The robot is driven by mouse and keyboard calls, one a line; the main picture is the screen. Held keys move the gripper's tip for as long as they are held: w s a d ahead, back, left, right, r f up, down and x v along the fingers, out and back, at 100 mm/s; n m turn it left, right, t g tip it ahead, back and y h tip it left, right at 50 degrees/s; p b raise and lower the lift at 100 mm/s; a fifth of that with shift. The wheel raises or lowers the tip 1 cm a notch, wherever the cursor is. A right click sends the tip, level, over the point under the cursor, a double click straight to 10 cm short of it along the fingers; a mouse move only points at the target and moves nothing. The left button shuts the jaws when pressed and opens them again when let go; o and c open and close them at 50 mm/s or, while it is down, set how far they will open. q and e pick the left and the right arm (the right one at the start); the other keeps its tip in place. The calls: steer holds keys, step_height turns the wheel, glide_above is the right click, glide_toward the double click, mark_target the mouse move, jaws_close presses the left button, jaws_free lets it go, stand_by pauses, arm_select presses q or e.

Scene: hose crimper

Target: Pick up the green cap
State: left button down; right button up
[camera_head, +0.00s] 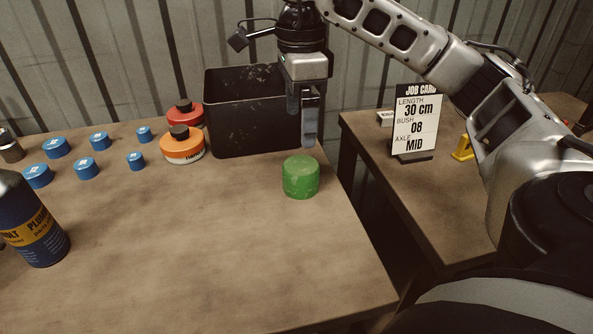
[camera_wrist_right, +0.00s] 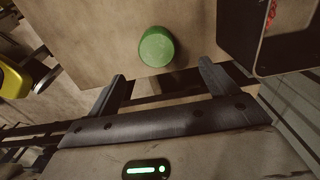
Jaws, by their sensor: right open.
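The green cap (camera_head: 301,178) stands on the wooden table near its right edge, in front of the black bin. It also shows in the right wrist view (camera_wrist_right: 156,47), beyond the fingertips and between their lines. My right gripper (camera_head: 308,138) points down above and behind the cap, in front of the bin's right side. In the right wrist view its two fingers (camera_wrist_right: 162,82) are spread apart with nothing between them. The gripper and the cap appear apart. My left gripper is in neither view.
A black bin (camera_head: 245,131) stands behind the cap. Orange (camera_head: 182,147) and red (camera_head: 185,113) containers and several blue caps (camera_head: 87,168) are to the left. A dark bottle (camera_head: 36,225) is at far left. A gap separates a second table with a job card (camera_head: 415,122). The table front is clear.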

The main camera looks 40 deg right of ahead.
glide_above(301, 165)
steer(key=f, duration=0.5)
steer(key=shift+w+d+b, duration=0.15)
steer(key=shift+w+b, duration=0.2)
steer(key=shift+s+f, duration=0.15)
steer(key=shift+f, duration=1.3)
steer(key=shift+s+f, duration=0.15)
steer(key=shift+f, duration=1.25)
steer(key=c, duration=1.1)
